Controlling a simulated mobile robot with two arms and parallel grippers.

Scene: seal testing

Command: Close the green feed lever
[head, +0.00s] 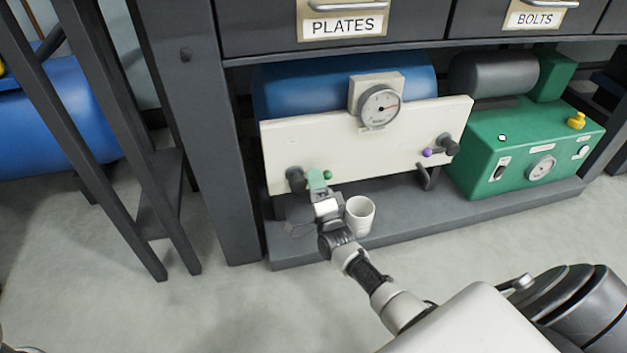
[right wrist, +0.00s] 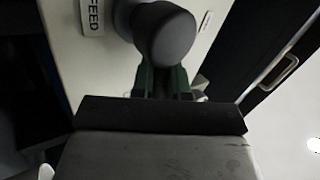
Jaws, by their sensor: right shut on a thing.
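The green feed lever (head: 328,174) is at the lower left of the cream panel, beside a dark round valve body (head: 296,178). My right gripper (head: 318,181) reaches up to it from below and is shut on the lever. In the right wrist view, the dark rounded valve end (right wrist: 165,38) fills the upper middle, with a FEED label (right wrist: 93,16) beside it. Green parts show just below the valve end, between it and the gripper's dark edge. The grip itself is mostly hidden there. My left gripper is not in view.
A white cup (head: 360,215) stands on the grey shelf right beside my right wrist. A purple-knobbed valve (head: 428,153) and a gauge (head: 379,107) are on the panel (head: 350,150). A green machine (head: 530,150) stands to the right. Dark frame legs (head: 185,120) stand at left.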

